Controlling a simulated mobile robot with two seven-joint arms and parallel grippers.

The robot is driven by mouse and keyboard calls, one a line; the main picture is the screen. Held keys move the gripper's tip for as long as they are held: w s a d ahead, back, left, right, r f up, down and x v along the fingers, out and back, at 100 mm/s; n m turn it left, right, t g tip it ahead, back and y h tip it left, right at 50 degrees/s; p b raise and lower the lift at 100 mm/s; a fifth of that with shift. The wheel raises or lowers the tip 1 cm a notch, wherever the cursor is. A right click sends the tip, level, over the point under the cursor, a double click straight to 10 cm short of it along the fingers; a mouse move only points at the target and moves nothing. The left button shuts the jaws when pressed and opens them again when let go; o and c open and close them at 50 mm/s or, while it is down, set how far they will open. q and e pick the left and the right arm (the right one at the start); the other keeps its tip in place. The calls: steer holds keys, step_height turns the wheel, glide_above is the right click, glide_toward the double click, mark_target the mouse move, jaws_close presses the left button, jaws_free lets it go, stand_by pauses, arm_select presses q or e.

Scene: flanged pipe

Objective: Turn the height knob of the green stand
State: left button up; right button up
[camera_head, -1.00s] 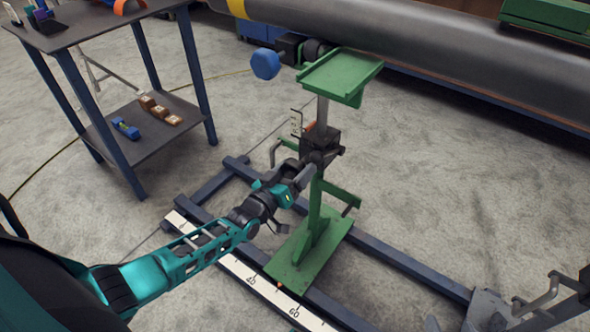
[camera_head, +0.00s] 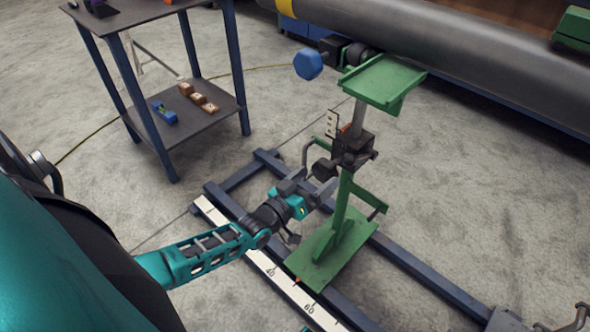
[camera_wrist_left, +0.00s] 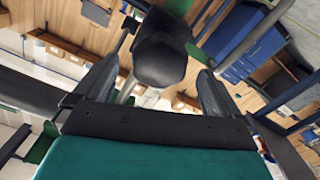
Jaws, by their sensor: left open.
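The green stand (camera_head: 342,210) stands upright on the dark blue floor rails, with a green tray top and a black block (camera_head: 352,148) on its post. A dark knob (camera_head: 322,169) sticks out from the block's left side. My left gripper (camera_head: 312,190) is open just below and in front of the knob, seemingly apart from it. In the left wrist view, the black knob (camera_wrist_left: 160,58) fills the space beyond and between the open fingers (camera_wrist_left: 155,88). Whether the fingers overlap it in depth, I cannot tell. My right gripper is not in view.
A bent green handle (camera_head: 307,152) and a small scale plate (camera_head: 331,124) sit close to the knob. A white ruler (camera_head: 262,262) runs along the rail. A dark table (camera_head: 205,118) stands at left.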

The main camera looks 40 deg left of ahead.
arm_select(q)
steer(key=s+a+p, duration=0.1)
steer(key=s, duration=0.7)
steer(key=shift+s, duration=0.15)
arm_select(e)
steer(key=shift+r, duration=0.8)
arm_select(q)
steer(key=s+d+r+m+g, duration=0.3)
steer(key=s+d+m+g, duration=0.35)
steer(key=d, duration=0.65)
steer(key=s+a+r+n+p, duration=0.1)
steer(key=s+a+r+p, duration=0.1)
steer(key=r+p, duration=0.7)
steer(key=s+p, duration=0.1)
steer(key=p, duration=0.3)
steer(key=shift+s+a+y+p, duration=0.15)
steer(key=shift+a+y+p, duration=0.15)
steer(key=shift+p, duration=0.1)
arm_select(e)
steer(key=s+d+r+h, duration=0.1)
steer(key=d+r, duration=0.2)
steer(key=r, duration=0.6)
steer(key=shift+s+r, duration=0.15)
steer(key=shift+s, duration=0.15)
arm_select(q)
steer(key=shift+g, duration=0.25)
steer(key=shift+f, duration=0.1)
steer(key=shift+c, duration=0.4)
